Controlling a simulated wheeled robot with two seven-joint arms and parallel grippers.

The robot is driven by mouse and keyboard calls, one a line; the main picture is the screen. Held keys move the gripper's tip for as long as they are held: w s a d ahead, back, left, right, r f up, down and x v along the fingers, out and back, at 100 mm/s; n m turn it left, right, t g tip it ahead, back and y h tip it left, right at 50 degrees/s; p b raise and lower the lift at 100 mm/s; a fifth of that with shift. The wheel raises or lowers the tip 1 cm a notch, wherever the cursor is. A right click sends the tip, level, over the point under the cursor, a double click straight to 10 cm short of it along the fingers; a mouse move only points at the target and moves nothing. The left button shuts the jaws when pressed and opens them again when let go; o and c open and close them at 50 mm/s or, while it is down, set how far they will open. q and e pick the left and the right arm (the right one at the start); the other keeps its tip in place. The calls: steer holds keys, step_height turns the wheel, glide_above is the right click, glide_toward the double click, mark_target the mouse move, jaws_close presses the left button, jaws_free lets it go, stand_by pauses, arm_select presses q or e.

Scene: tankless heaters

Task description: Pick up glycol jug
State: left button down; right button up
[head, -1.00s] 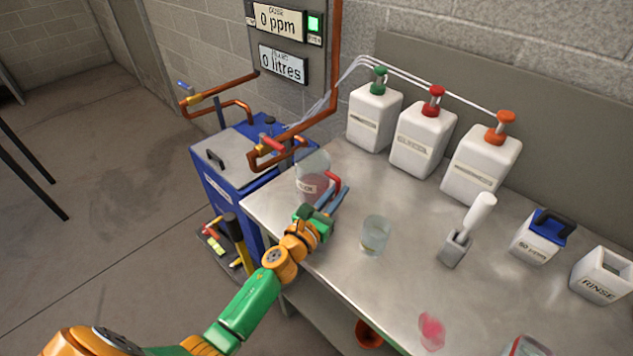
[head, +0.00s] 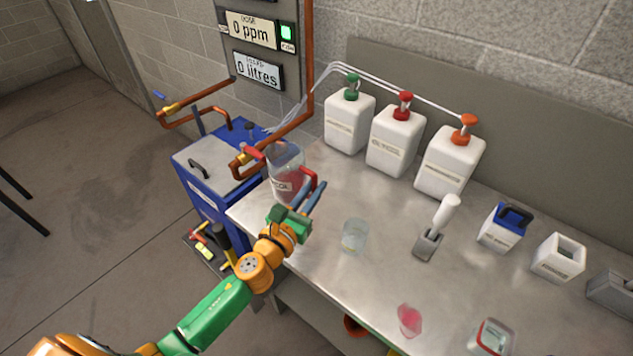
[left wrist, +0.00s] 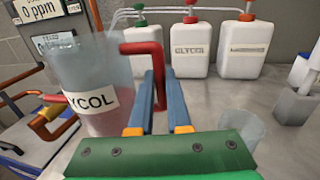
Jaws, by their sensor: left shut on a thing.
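The glycol jug (head: 286,176) is a clear jug with pink liquid, a white label and a red handle. It is at the left end of the metal bench, near the blue machine. In the left wrist view the jug (left wrist: 95,75) is at the left, its label partly cut by my gripper's view. My left gripper (head: 309,198) is shut on the jug's red handle, and its two blue fingers (left wrist: 160,98) lie on either side of the handle's vertical bar. I cannot tell whether the jug's base touches the bench. My right gripper does not show.
Three white pump bottles (head: 396,142) stand along the back of the bench (head: 330,275). A clear beaker (head: 354,235) and a grey holder with a white-handled tool (head: 437,228) stand right of my gripper. Copper pipes (head: 275,134) run close behind the jug. A pink spill (head: 409,320) lies in front.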

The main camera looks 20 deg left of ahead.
arm_select(q)
steer(key=s+d+r, duration=0.1)
steer(key=s+r, duration=0.4)
steer(key=s, duration=0.5)
steer(key=shift+r+p, duration=0.15)
steer(key=shift+p, duration=0.2)
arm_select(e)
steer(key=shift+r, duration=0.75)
arm_select(q)
steer(key=shift+d, duration=0.1)
